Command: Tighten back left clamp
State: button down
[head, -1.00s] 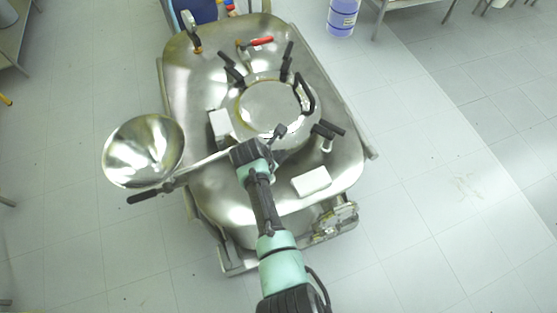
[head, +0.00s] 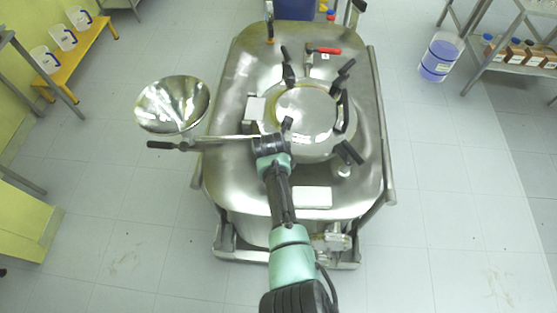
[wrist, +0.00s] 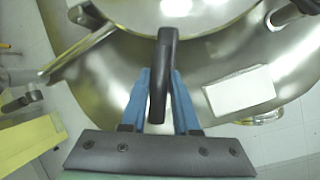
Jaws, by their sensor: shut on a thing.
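The steel reactor (head: 235,85) has a round lid (head: 305,110) with black-handled clamps around it. A far-left clamp (head: 289,65) and a far-right clamp (head: 344,75) stand apart from my gripper, as does a near-right clamp (head: 350,152). My gripper (wrist: 158,80) is at the lid's near-left edge, its blue fingers shut on a black clamp handle (wrist: 166,50). The handle's top shows just past my wrist in the head view (head: 287,122). My wrist hides the rest of that clamp there. I cannot tell how tight it is.
A steel funnel (head: 172,103) on a bar with a black handle stands at the left. A black lid handle (head: 342,112) and a red-handled valve (head: 325,50) rise from the top. A white block (wrist: 240,93) sits near my gripper. Open floor lies on both sides.

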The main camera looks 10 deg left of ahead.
jog(key=shift+a+n, duration=0.1)
jog(key=shift+n, duration=0.2)
jog(key=c, duration=0.7)
grip_release()
jog(key=v, duration=1.3)
jog(key=shift+d, duration=0.2)
